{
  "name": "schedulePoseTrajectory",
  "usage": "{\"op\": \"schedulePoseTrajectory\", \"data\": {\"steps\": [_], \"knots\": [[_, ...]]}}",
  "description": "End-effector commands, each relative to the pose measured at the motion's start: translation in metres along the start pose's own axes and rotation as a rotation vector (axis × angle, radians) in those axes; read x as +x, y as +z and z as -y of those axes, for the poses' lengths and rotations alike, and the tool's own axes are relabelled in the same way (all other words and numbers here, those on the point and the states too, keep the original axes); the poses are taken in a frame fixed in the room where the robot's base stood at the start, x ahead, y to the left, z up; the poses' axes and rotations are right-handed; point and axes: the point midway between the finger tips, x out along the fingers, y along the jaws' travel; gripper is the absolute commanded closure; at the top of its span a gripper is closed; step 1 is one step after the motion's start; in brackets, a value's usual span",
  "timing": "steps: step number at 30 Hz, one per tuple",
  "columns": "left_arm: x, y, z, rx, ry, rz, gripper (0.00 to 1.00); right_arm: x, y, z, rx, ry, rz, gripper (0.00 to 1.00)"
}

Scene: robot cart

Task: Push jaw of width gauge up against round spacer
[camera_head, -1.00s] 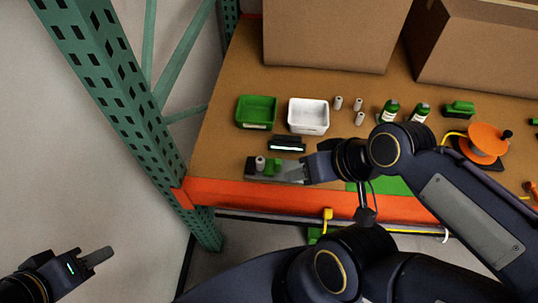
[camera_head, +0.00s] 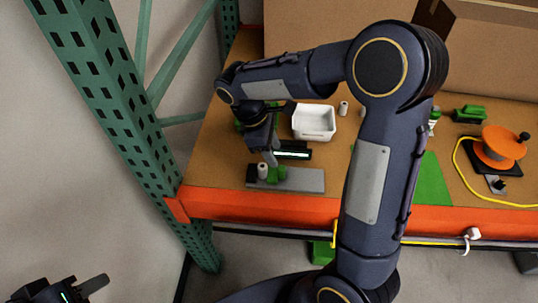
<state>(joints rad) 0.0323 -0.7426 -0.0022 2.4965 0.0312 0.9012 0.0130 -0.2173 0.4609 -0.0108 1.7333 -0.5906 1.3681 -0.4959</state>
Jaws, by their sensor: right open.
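The width gauge (camera_head: 305,181) is a flat grey plate near the front left edge of the shelf. Its green jaw (camera_head: 276,175) sits on the plate's left part. The round spacer (camera_head: 262,171), a small pale cylinder, stands upright just left of the jaw; I cannot tell whether they touch. My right gripper (camera_head: 269,157) is open and points down, its fingertips just above or behind the spacer and jaw, with nothing seen held. My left gripper (camera_head: 92,286) is at the lower left, off the shelf, far from the gauge; its finger gap is not clear.
A black device with a lit display (camera_head: 292,150) lies just behind the gauge. Behind it are a white bin (camera_head: 314,122) and a green bin mostly hidden by my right arm. An orange spool (camera_head: 500,147) stands at right. A green rack post (camera_head: 120,130) borders the left.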

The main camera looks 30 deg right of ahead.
Motion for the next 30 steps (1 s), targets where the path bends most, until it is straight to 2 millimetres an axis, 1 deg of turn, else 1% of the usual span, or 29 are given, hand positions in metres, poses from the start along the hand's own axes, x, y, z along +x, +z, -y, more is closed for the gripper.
{"op": "schedulePoseTrajectory", "data": {"steps": [1, 3, 7, 15, 18, 23, 30], "knots": [[0.002, 0.001, 0.001, 0.000, 0.000, 0.000, 0.64, 0.004, -0.005, -0.003, -0.020, 0.005, 0.018, 0.55], [0.002, 0.001, 0.001, 0.000, 0.000, 0.000, 0.64, 0.007, -0.008, -0.004, -0.034, 0.008, 0.030, 0.55], [0.003, 0.001, 0.001, 0.000, 0.000, 0.000, 0.64, 0.019, -0.007, -0.004, -0.035, 0.007, 0.035, 0.55], [0.005, 0.002, 0.002, 0.000, 0.000, 0.000, 0.64, 0.061, -0.005, -0.004, -0.035, 0.005, 0.033, 0.55], [0.005, 0.003, 0.002, 0.000, 0.000, 0.000, 0.64, 0.072, -0.005, -0.004, -0.033, 0.006, 0.032, 0.55], [0.005, 0.003, 0.003, 0.000, 0.000, 0.000, 0.64, 0.082, -0.005, -0.004, -0.032, 0.006, 0.031, 0.55], [0.005, 0.003, 0.003, 0.000, 0.000, 0.000, 0.64, 0.083, -0.005, -0.004, -0.032, 0.007, 0.030, 0.55]]}}
